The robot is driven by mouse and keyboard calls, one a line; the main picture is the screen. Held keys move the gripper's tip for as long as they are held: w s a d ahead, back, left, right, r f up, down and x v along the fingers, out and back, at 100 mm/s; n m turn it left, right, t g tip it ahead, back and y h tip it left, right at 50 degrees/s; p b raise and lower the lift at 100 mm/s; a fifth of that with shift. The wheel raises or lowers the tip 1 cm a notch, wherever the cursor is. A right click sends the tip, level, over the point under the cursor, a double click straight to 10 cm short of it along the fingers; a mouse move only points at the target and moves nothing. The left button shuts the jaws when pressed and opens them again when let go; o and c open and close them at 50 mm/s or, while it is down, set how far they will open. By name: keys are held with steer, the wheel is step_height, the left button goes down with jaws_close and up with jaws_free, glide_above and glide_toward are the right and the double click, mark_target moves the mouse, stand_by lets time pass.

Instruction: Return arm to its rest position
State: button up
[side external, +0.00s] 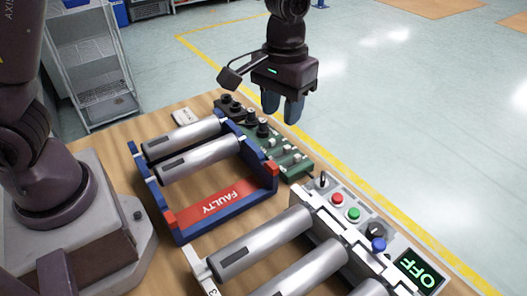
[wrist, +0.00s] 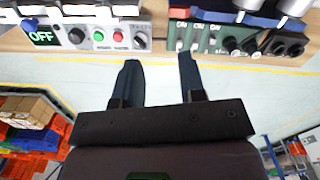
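My gripper (side external: 282,110) hangs fingers-down in the air at the far edge of the wooden table (side external: 130,160), beyond the green board. In the wrist view its two dark blue fingers (wrist: 160,82) stand apart with nothing between them, so it is open and empty. The floor shows between and beyond the fingers there.
A blue tray with a red FAULTY label (side external: 222,196) holds two grey cylinders. A green board (side external: 290,162) with black knobs lies behind it. A white rack (side external: 203,268) holds more cylinders beside a control panel (side external: 322,185) reading OFF. Metal shelving (side external: 95,65) stands behind.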

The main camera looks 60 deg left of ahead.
steer(key=s+a+r+m+t, duration=0.1)
steer(key=s+a+r+t, duration=0.1)
steer(key=s, duration=0.4)
steer(key=s+a+r+t, duration=0.2)
steer(key=s+a+r, duration=0.2)
steer(key=s+r, duration=0.2)
steer(key=s+a+r+m+t, duration=0.1)
steer(key=s+a+r, duration=0.2)
steer(key=s, duration=0.3)
steer(key=shift+a+r+m+t, duration=0.3)
steer(key=shift+a+r+t, duration=0.1)
steer(key=shift+r, duration=0.25)
